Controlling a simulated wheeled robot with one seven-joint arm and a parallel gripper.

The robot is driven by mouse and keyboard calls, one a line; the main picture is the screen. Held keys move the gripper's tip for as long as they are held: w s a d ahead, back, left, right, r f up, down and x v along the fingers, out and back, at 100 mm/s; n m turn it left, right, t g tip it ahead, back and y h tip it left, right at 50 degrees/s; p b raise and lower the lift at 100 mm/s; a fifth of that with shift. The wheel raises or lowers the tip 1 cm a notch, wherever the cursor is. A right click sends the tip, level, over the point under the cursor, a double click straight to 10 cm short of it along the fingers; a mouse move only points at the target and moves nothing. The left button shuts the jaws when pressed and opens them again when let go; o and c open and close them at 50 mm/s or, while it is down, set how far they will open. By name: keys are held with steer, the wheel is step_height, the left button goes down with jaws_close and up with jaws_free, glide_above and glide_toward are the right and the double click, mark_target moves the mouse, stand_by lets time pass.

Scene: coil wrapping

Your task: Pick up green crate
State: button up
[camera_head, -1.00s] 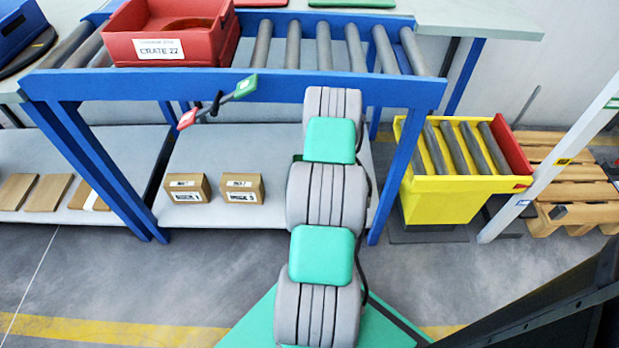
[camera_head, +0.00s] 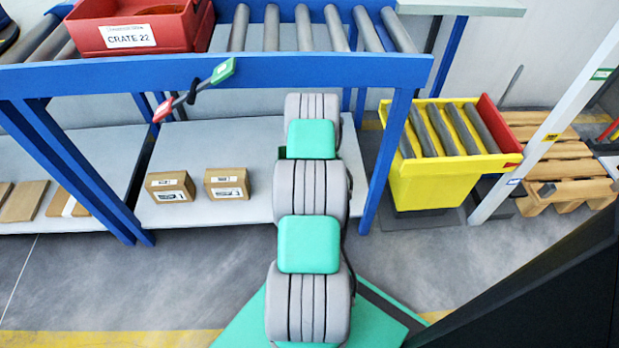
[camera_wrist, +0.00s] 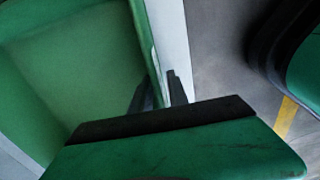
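A green crate (camera_wrist: 75,70) fills the left of the wrist view, very close, with its inner side showing. My gripper (camera_wrist: 158,85) is at the crate's upright wall. One dark finger shows on the inner side of the wall and the other on the outer side. The fingers stand apart, with a light gap between the outer finger and the wall. Much of the crate is cut off by the frame. In the head view I cannot see the green crate or my gripper; my arm's grey and green links cover the middle.
A blue-framed roller table (camera_head: 240,72) carries a red crate marked CRATE 22 (camera_head: 130,38). Small cardboard boxes (camera_head: 227,183) sit on its lower shelf. A yellow roller stand (camera_head: 435,180) and a wooden pallet (camera_head: 567,187) stand right. Grey floor is open in front.

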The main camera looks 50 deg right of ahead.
jaws_close()
stand_by(1.1)
